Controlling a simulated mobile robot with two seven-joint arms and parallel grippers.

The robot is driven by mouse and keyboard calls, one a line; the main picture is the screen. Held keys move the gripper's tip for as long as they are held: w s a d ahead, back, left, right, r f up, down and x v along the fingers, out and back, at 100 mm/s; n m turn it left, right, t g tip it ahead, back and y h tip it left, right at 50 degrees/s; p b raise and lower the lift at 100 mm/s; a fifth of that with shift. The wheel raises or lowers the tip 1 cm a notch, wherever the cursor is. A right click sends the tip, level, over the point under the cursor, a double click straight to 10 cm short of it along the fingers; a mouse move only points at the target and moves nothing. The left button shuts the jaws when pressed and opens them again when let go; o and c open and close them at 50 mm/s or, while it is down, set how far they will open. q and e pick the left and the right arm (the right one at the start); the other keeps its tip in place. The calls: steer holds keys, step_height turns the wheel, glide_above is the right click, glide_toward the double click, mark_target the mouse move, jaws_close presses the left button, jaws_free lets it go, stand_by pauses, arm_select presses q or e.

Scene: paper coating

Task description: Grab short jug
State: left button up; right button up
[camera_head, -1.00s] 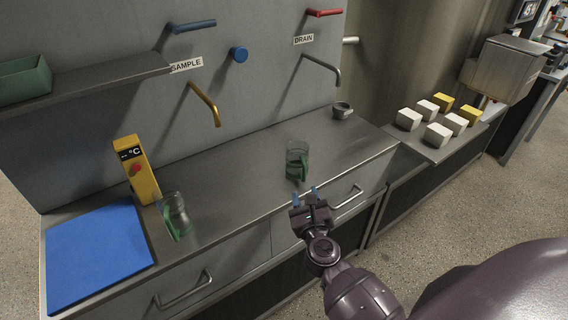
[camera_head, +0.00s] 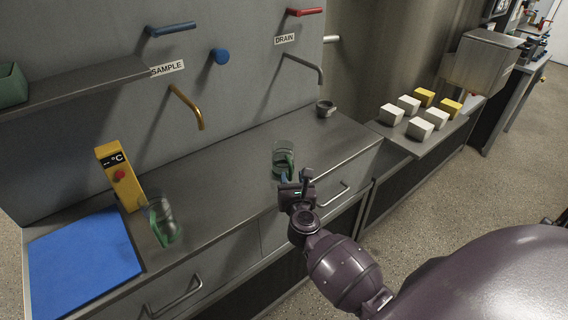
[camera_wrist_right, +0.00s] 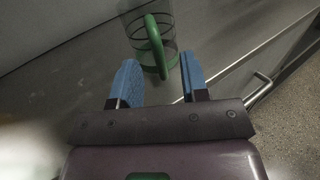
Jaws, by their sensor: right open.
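A clear jug with a green handle and base (camera_head: 283,155) stands upright on the steel counter, just beyond my right gripper (camera_head: 295,177). In the right wrist view, its green handle (camera_wrist_right: 155,42) points toward me, and the handle's lower end lies between the blue fingertips of the open right gripper (camera_wrist_right: 158,64). The fingers are apart from the handle on both sides. A second clear jug with green parts (camera_head: 163,221) stands on the counter further left. I cannot tell for certain which jug is shorter. My left gripper is out of view.
A yellow temperature device (camera_head: 120,178) and a blue mat (camera_head: 82,260) are at the left of the counter. A small grey cup (camera_head: 326,108) stands at the back. Drawer handles (camera_head: 330,194) stick out along the front. White and yellow blocks (camera_head: 420,128) sit on the right shelf.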

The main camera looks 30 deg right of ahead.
mark_target(291, 172)
steer(key=shift+x, duration=1.9)
steer(key=shift+f, duration=0.1)
steer(key=shift+c, duration=0.3)
jaws_close()
